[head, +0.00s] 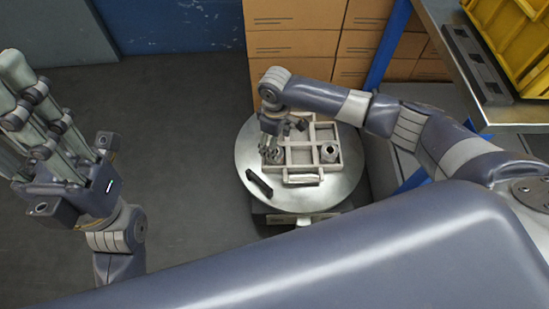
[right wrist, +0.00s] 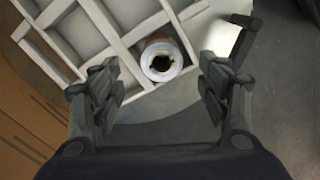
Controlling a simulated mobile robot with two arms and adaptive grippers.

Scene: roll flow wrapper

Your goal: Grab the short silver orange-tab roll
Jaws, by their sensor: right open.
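A short silver roll (right wrist: 162,62) with a dark hollow core and a hint of orange-brown at its rim sits end-up in a corner compartment of a pale divided tray (right wrist: 122,45). In the head view this roll (head: 274,156) is at the tray's left, partly under my right gripper (head: 272,140). In the right wrist view my right gripper (right wrist: 160,80) is open, its fingers on either side of the roll and apart from it. An orange tab is not clearly seen. My left gripper (head: 50,130) is raised at far left, away from the tray; its finger opening is unclear.
The tray (head: 299,159) rests on a round metal table (head: 345,190). Another silver roll (head: 329,152) stands in its right compartment. A black bar (head: 259,182) lies beside the tray. Cardboard boxes (head: 295,45) stand behind; a bench with a yellow bin (head: 515,45) is at upper right.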

